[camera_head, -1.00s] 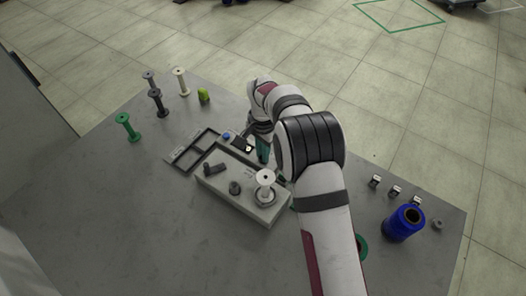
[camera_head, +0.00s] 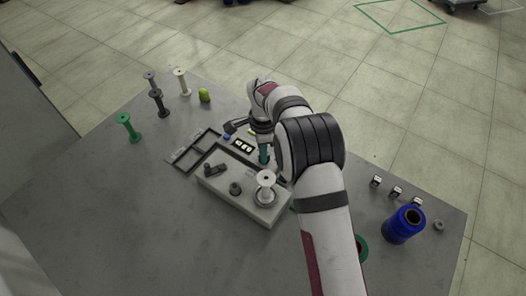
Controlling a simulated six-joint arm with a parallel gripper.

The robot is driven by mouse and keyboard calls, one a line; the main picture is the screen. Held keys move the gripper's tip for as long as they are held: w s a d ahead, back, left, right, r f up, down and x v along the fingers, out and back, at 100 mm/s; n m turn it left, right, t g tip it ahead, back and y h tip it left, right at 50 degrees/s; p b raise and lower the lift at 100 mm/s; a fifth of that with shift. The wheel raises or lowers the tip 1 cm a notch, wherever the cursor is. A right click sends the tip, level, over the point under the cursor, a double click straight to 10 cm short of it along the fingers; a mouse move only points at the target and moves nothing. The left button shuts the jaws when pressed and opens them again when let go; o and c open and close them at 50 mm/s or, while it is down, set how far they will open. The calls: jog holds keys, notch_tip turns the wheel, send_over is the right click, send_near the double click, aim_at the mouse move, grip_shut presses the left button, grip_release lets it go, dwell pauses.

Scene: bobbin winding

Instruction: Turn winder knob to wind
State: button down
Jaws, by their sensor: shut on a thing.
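The winder (camera_head: 240,203) is a grey box on the table. A white bobbin (camera_head: 266,180) stands upright on its right end. A dark lever-like part (camera_head: 214,169) is on its left, and a small dark knob-like stub (camera_head: 235,188) is near its front. My gripper (camera_head: 264,158) points down at the back right edge of the winder, with a teal part showing at its lower end. It is shut, apparently on the winder knob, but its fingertips and what they hold are hidden by the winder and my arm.
A dark tray (camera_head: 184,158) lies left of the winder. A blue thread spool (camera_head: 404,224) and small dark parts are at the right. The front left tabletop is clear.

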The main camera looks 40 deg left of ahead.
dwell(0.4)
jog(key=c, duration=0.9)
grip_release()
notch_tip(320, 180, up, 16)
jog(key=shift+f, duration=0.1)
